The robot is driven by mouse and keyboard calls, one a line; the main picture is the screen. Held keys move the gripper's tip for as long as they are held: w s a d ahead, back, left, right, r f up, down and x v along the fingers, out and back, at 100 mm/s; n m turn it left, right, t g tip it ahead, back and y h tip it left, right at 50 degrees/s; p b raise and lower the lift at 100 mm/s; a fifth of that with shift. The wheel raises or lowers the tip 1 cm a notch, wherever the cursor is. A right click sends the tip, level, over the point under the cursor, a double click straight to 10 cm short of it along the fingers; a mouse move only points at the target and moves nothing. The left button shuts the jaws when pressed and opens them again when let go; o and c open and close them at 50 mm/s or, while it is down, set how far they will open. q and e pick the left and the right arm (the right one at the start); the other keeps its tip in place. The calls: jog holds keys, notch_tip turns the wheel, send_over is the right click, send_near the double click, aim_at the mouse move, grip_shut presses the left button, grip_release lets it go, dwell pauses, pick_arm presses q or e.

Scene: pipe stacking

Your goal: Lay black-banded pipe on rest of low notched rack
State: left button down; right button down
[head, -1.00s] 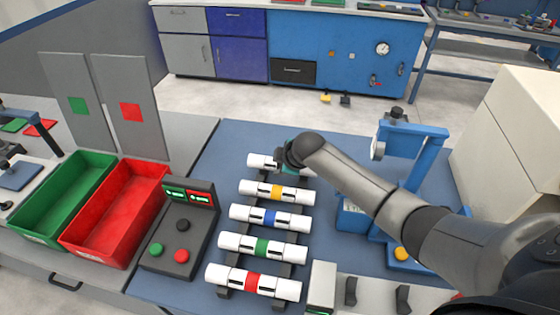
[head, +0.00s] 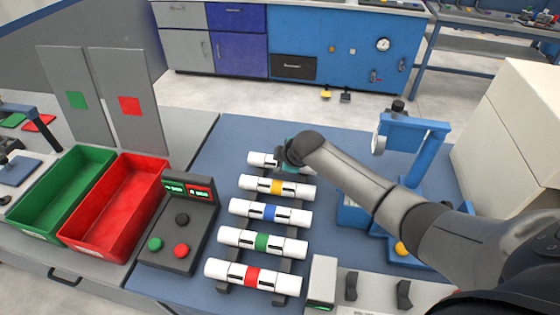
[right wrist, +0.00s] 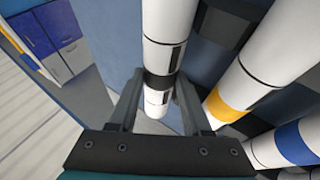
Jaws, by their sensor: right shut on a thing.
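The black-banded pipe (head: 262,159) is white and is the farthest in the row. My right gripper (head: 287,158) is shut on it and hides its middle in the head view. In the right wrist view the black band (right wrist: 160,80) sits between the two fingers (right wrist: 158,100). The pipe is in line with the others at the far end of the dark notched rack (head: 222,286); I cannot tell whether it touches the rack. Two dark notched rests (head: 351,286) stand on a grey base at the front right. My left gripper is not in view.
Yellow (head: 277,187), blue (head: 270,212), green (head: 262,241) and red-banded (head: 252,277) pipes lie nearer on the rack. A button box (head: 182,225) and red bin (head: 117,208) stand left. A blue gauge stand (head: 425,165) stands right, close to my arm.

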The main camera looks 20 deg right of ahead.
jog(key=shift+f, duration=0.4)
jog(key=shift+c, duration=1.3)
grip_release()
jog(key=shift+s, duration=0.1)
jog(key=p+v, duration=0.4)
jog(key=v, duration=1.1)
jog(key=shift+r, duration=0.1)
